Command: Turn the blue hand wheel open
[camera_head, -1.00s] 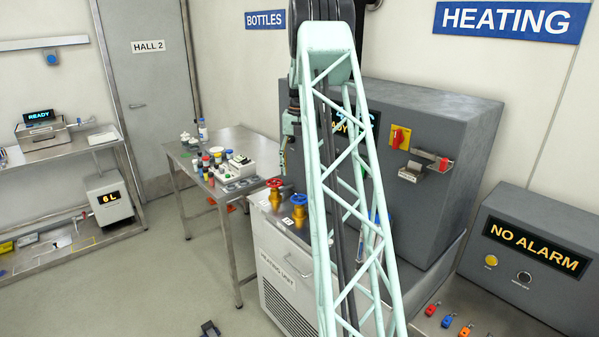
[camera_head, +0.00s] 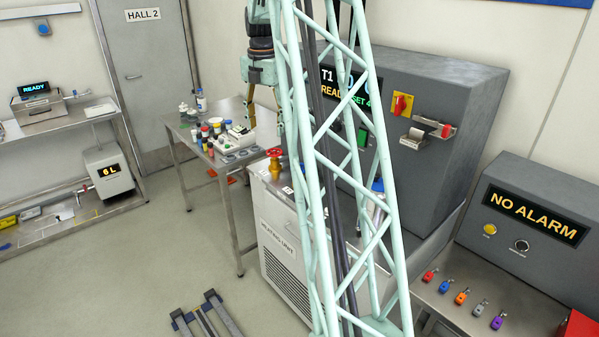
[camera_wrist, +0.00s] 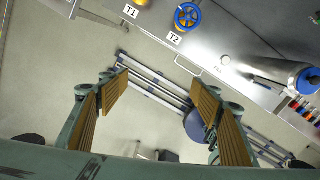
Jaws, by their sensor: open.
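The blue hand wheel (camera_wrist: 187,17) sits on a brass valve beside the T2 label (camera_wrist: 174,38), at the top of the wrist view. In the head view my lattice arm hides it. A red hand wheel (camera_head: 275,153) on another brass valve (camera_head: 274,168) stands on the heating unit (camera_head: 277,240), by the T1 label (camera_wrist: 130,12). My gripper (camera_wrist: 160,88) is open and empty, with its two ribbed brown pads wide apart. The blue wheel lies beyond the fingertips in the wrist view, not between them. My gripper (camera_head: 265,128) also shows above the unit in the head view, partly behind the arm.
A grey cabinet (camera_head: 440,125) with a red switch stands behind the heating unit. A metal cylinder (camera_wrist: 302,78) with a blue end lies on the unit's right side. A bottle table (camera_head: 178,124) stands to the left. The floor (camera_head: 150,270) in front is mostly clear.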

